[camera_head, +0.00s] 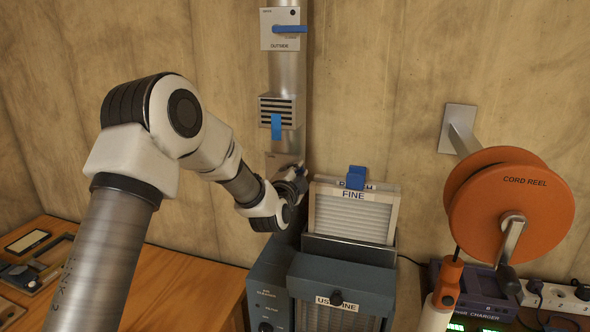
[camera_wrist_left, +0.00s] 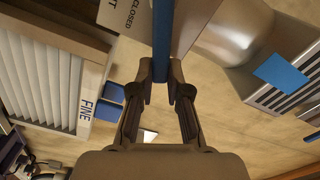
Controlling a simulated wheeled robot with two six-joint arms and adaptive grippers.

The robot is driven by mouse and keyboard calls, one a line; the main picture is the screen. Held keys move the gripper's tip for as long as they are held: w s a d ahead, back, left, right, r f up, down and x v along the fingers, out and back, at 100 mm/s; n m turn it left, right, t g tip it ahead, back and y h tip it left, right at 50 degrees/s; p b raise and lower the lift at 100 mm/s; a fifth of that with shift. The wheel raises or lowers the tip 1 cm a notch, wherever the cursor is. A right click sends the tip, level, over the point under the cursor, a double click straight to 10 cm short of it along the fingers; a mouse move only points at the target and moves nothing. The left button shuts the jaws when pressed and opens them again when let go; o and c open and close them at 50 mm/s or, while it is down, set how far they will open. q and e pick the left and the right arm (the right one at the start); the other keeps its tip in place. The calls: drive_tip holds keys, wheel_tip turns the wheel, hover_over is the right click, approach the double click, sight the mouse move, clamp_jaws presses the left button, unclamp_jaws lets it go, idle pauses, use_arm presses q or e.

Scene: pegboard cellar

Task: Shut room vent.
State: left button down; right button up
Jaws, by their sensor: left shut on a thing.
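My left gripper (camera_head: 300,182) is at the lower part of the metal duct (camera_head: 287,75). In the left wrist view its fingers (camera_wrist_left: 161,88) are shut on a blue lever (camera_wrist_left: 163,40). The lever stands in front of a pale plate (camera_wrist_left: 126,16) that reads "CLOSED", with a "T" above it. In the head view that plate (camera_head: 277,163) is mostly hidden behind my gripper, and the lever does not show. Above it on the duct is a slatted grille (camera_head: 268,103) with a blue tab (camera_head: 276,127). The grille also shows in the left wrist view (camera_wrist_left: 262,97).
A plate marked "OUTSIDE" (camera_head: 280,44) with a blue handle (camera_head: 290,29) is higher on the duct. A filter marked "FINE" (camera_head: 350,215) stands in a dark unit (camera_head: 268,285) close to my gripper. An orange cord reel (camera_head: 480,205) juts out at right.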

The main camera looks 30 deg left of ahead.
use_arm(q)
drive_tip(key=f+m, duration=0.2)
drive_tip(key=m, duration=0.2)
drive_tip(key=shift+d+f+m+b, duration=0.25)
drive_tip(key=shift+f+m+b, duration=0.15)
idle(0.4)
drive_tip(key=c, duration=1.1)
unclamp_jaws()
drive_tip(key=shift+w, duration=0.1)
drive_tip(key=v, duration=1.2)
drive_tip(key=shift+a+f, duration=0.1)
drive_tip(key=shift+f, duration=0.05)
